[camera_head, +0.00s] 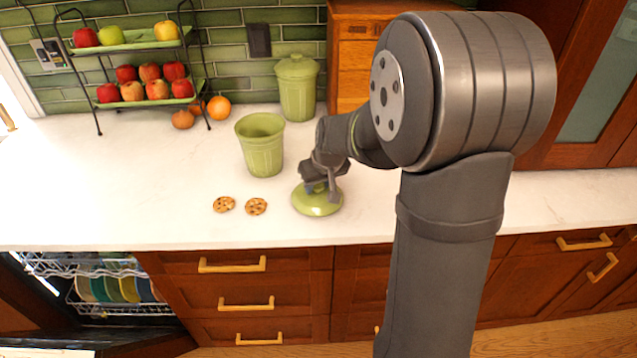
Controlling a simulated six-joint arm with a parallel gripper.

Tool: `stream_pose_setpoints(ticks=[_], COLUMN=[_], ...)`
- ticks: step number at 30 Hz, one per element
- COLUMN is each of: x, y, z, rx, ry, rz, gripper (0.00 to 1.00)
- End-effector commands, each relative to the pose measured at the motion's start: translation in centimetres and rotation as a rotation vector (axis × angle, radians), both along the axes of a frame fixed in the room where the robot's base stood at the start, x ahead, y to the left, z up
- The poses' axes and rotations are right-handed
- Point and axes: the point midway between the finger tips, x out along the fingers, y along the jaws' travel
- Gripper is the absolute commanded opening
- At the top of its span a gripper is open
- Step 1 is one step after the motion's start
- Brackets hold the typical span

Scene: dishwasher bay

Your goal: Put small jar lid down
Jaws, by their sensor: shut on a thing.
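The small jar lid (317,205) is a round, light green disc. It is at the front part of the white counter, right of two cookies, and looks level. I cannot tell for sure whether its underside touches the counter. My gripper (318,186) comes down over it from above and is shut on it at its top middle; the fingers hide the grip point. An open green jar (261,146) without a lid stands upright just behind and left of the lid, apart from it.
Two cookies (224,204) (256,206) lie left of the lid. A lidded green jar (297,87) stands by the tiled wall. A two-tier fruit rack (130,45) is at the back left. The counter (120,190) is clear at the left. An open dishwasher (100,285) is below.

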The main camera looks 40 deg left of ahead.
Motion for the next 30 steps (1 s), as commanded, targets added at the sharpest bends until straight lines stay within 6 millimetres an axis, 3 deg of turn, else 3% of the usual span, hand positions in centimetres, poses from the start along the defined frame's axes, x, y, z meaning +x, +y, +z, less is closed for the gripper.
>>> stream_pose_setpoints(ticks=[1, 2, 5, 17, 30], x=[0.0, 0.0, 0.0, 0.0, -1.1], y=[0.0, 0.0, 0.0, -0.1, -2.8], z=[-0.2, -0.2, -0.2, 0.5, 7.7], rx=[-0.001, -0.001, -0.001, 0.001, 0.003], ry=[0.0, 0.0, 0.0, -0.002, -0.002], rz=[0.0, 0.0, 0.0, 0.0, 0.0], gripper=[0.0, 0.37, 0.57, 0.57, 0.57])
